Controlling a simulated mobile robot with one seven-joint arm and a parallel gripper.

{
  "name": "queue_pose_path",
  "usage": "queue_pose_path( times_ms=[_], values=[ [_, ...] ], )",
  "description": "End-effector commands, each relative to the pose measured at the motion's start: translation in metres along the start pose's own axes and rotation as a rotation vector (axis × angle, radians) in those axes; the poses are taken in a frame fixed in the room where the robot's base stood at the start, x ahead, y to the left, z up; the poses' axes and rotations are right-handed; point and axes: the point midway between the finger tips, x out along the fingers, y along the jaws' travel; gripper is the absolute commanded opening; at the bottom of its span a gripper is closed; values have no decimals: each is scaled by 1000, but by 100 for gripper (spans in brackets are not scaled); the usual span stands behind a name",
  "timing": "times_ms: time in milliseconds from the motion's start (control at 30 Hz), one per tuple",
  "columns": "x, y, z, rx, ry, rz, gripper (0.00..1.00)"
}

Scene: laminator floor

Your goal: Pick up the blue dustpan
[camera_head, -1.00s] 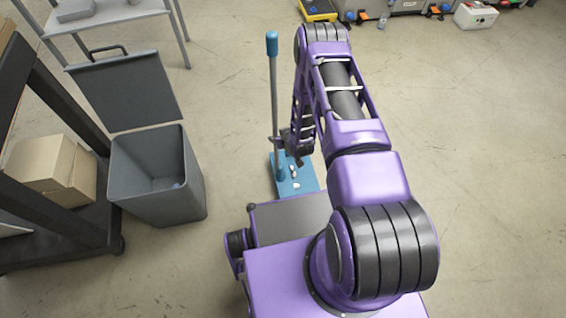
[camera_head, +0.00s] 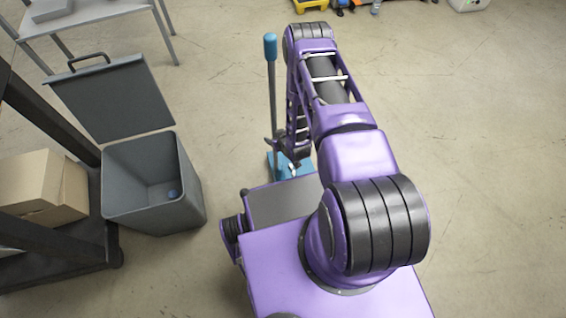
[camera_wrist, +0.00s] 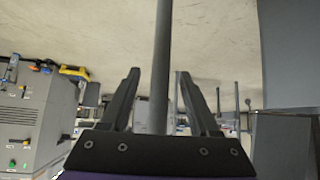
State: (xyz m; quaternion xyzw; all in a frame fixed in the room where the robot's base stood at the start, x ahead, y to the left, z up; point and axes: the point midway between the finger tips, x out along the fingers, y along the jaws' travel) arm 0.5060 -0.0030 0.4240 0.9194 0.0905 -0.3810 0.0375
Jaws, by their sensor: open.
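The blue dustpan (camera_head: 276,168) stands on the floor just beyond my base, with some small pale bits on its pan. Its long grey handle rises upright to a blue grip (camera_head: 270,46). My gripper (camera_head: 284,146) is low at the handle, above the pan, and my arm hides part of the pan. In the wrist view, the grey handle (camera_wrist: 162,40) runs between the two dark fingers of my open gripper (camera_wrist: 158,73). Gaps show on both sides of the handle, so the fingers do not appear to grip it.
A grey bin (camera_head: 150,205) with its lid open stands left of the dustpan, with a small blue item inside. A dark shelf (camera_head: 60,225) holds cardboard boxes (camera_head: 45,185) at far left. A grey table (camera_head: 90,15) stands behind. The floor at right is clear.

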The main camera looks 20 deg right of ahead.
Motion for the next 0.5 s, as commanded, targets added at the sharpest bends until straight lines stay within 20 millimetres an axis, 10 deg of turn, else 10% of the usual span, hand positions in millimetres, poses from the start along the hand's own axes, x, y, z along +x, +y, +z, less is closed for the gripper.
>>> queue_pose_path(
  times_ms=[333,500],
  values=[
    [0,0,4,0,-1,0,62],
    [0,0,4,0,-1,0,31]
  ],
)
